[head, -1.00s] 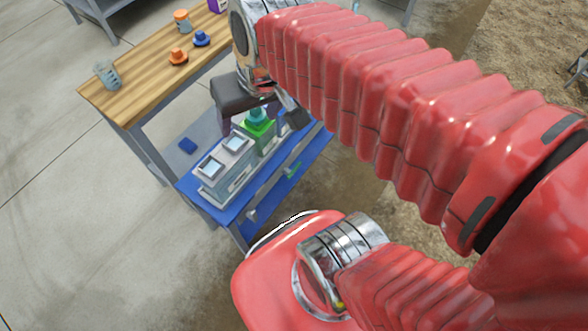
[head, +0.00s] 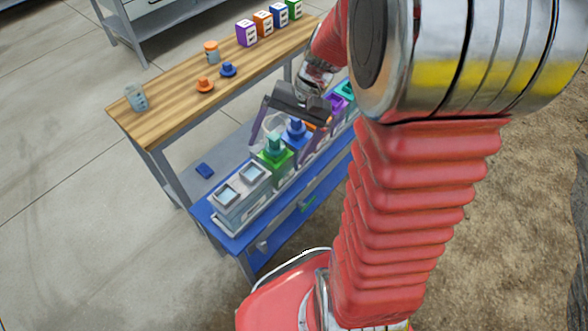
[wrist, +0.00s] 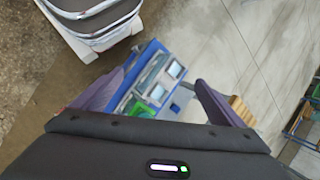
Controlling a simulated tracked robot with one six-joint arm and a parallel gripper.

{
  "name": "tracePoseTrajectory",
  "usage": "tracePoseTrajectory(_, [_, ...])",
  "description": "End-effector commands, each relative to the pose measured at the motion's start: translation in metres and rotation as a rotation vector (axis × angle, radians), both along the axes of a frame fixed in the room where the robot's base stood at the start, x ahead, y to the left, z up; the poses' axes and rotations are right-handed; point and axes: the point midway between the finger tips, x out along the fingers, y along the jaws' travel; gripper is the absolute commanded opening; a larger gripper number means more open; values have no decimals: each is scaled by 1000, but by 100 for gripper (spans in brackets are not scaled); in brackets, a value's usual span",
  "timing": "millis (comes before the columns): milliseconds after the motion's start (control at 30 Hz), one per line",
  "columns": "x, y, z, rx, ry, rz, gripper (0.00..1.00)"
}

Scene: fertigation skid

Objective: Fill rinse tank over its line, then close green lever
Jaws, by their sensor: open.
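My gripper (head: 284,140) is open and empty, its dark fingers spread above the blue skid shelf, by a green container with a teal top (head: 274,158) and a blue one (head: 296,135). A grey twin-tank unit (head: 240,198) stands at the shelf's near end, with two pale-blue openings on top. Which one is the rinse tank, and its line, I cannot make out. In the wrist view the twin-tank unit (wrist: 165,82) lies between the spread fingers (wrist: 160,76).
A wooden bench top (head: 190,100) behind holds a grey cup (head: 135,97), orange and blue knobbed pieces and several coloured boxes (head: 246,33). Purple and teal containers (head: 345,90) stand farther along the blue shelf.

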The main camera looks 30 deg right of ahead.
Motion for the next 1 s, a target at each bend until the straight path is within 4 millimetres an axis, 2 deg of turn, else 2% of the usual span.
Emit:
tracePoseTrajectory(467, [29, -51, -75, 273, 138, -254, 92])
tracePoseTrajectory(1000, [37, -113, -175, 594, 227, -560, 92])
